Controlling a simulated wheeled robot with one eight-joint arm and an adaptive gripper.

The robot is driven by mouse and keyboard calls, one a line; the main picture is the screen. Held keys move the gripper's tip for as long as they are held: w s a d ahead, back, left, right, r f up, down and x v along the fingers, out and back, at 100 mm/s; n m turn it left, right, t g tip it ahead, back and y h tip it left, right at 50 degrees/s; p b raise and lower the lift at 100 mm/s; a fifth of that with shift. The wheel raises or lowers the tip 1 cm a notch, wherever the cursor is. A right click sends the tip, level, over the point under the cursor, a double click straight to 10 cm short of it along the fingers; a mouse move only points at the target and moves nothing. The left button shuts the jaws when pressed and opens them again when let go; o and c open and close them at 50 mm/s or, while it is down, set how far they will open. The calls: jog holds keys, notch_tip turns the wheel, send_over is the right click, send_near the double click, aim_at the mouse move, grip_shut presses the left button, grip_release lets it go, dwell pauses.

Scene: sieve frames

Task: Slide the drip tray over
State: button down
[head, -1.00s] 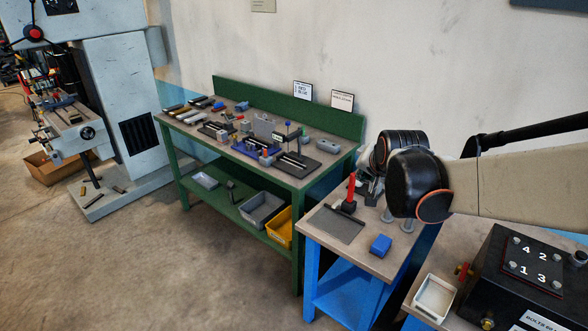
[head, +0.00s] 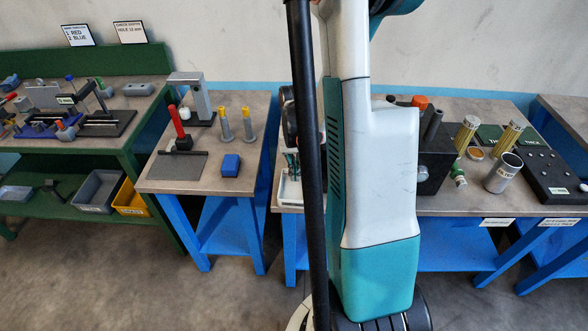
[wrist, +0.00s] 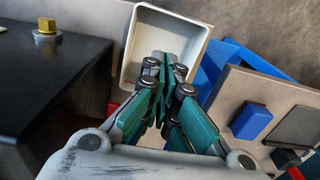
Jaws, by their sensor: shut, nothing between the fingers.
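The drip tray is a shallow white tray. In the wrist view the drip tray (wrist: 139,52) lies beyond my fingertips, between a dark box and a bench gap. In the head view only a part of the drip tray (head: 284,191) shows, at the left end of the right-hand bench, beside my arm. My gripper (wrist: 165,68) is shut and empty, and its tips overlap the tray's inside in the picture. I cannot tell whether they touch it. In the head view my arm hides most of the gripper.
The dark box (wrist: 60,70) with a brass bolt (wrist: 46,30) stands left of the tray in the wrist view. A blue block (head: 231,165) and a grey plate (head: 177,168) lie on the neighbouring bench. A gap separates the two benches. A metal cup (head: 502,172) stands farther right.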

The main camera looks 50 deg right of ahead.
aim_at(295, 184)
notch_tip(295, 184, down, 9)
jog(key=b, duration=0.3)
jog(key=shift+r, duration=0.2)
jog(key=shift+w+d+r, duration=0.25)
jog(key=shift+w+d, duration=0.7)
jog(key=shift+d, duration=0.1)
jog(key=shift+w+d+r, duration=0.1)
jog(key=shift+w+d, duration=0.35)
jog(key=shift+d, duration=0.05)
jog(key=w+d, duration=0.3)
jog(key=d, duration=0.1)
jog(key=w+d+b, duration=0.1)
jog(key=w+d, duration=0.3)
jog(key=shift+w+d, duration=0.2)
